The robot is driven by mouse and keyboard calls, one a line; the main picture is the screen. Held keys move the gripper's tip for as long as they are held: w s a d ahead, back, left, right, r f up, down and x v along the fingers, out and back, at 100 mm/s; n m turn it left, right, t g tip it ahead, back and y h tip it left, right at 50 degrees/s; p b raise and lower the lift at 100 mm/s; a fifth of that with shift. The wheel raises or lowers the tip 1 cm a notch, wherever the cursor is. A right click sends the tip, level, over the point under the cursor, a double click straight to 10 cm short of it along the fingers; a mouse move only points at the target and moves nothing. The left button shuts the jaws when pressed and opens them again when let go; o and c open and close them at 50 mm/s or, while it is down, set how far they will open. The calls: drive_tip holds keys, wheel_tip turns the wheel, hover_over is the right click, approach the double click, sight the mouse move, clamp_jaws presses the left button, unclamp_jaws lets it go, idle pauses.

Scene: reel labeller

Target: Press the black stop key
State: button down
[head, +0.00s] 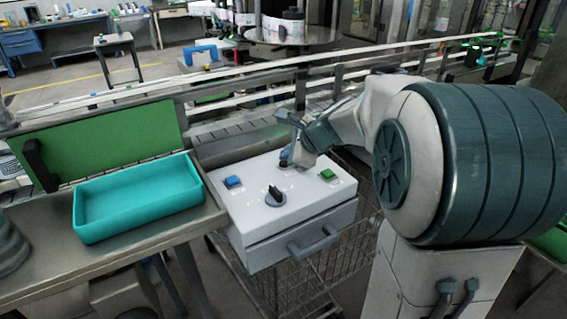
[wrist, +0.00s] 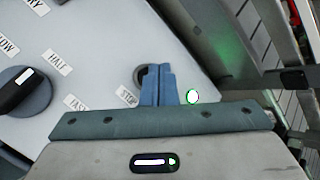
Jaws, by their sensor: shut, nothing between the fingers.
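The white control box (head: 300,215) stands in the middle of the head view with a sloping top. My gripper (head: 287,158) is shut and empty, low over the back of that top. In the wrist view its blue-grey fingers (wrist: 168,88) are together over a dark round key (wrist: 139,76) beside the STOP label (wrist: 126,96). The fingers hide much of this key, and I cannot tell whether they touch it. In the head view the key is hidden behind the gripper.
A black dial (head: 275,196) sits at the panel's middle, between a blue key (head: 233,182) and a green key (head: 327,174). A drawer handle (head: 314,241) juts from the front. A teal tray (head: 140,200) lies to the left. A conveyor rail (head: 235,75) runs behind.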

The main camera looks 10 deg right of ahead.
drive_tip(key=shift+f+b, duration=0.4)
drive_tip(key=shift+f, duration=0.05)
idle(0.3)
drive_tip(key=shift+r, duration=0.1)
idle(0.3)
drive_tip(key=shift+r+p, duration=0.8)
wheel_tip(320, 180, up, 5)
drive_tip(key=p, duration=0.4)
idle(0.4)
